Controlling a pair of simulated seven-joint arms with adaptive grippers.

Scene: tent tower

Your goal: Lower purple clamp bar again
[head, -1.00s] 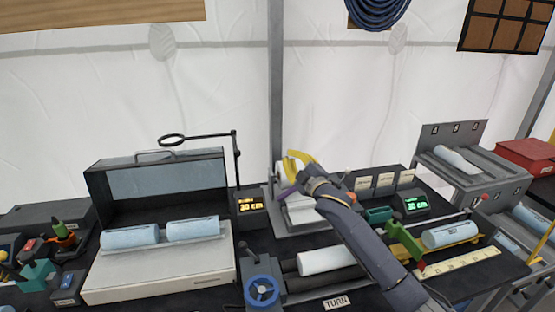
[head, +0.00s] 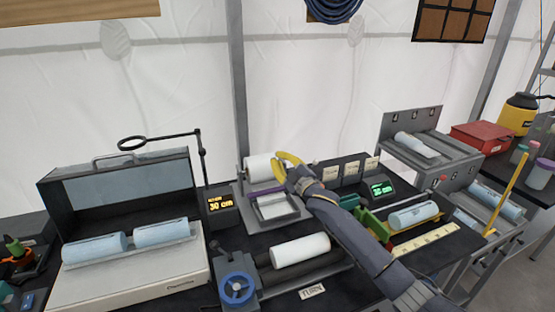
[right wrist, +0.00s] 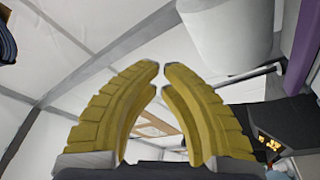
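The purple clamp bar (head: 264,191) lies across the grey stand, just in front of the white roll (head: 262,168). Its right end is close to my right gripper and partly hidden there. In the right wrist view a purple piece (right wrist: 301,48) shows at the right edge, beside the white roll (right wrist: 226,32) and apart from the fingers. My right gripper (head: 281,157) is above the bar's right end, beside the roll. Its yellow fingertips (right wrist: 162,64) come nearly together with nothing between them. My left gripper is out of view.
A blue handwheel (head: 237,288) and a white roll (head: 300,250) are in front. A case with two pale rolls stands left, beside a 30 cm display (head: 222,207). A green display (head: 379,189) and yellow ruler (head: 425,239) are right of my arm.

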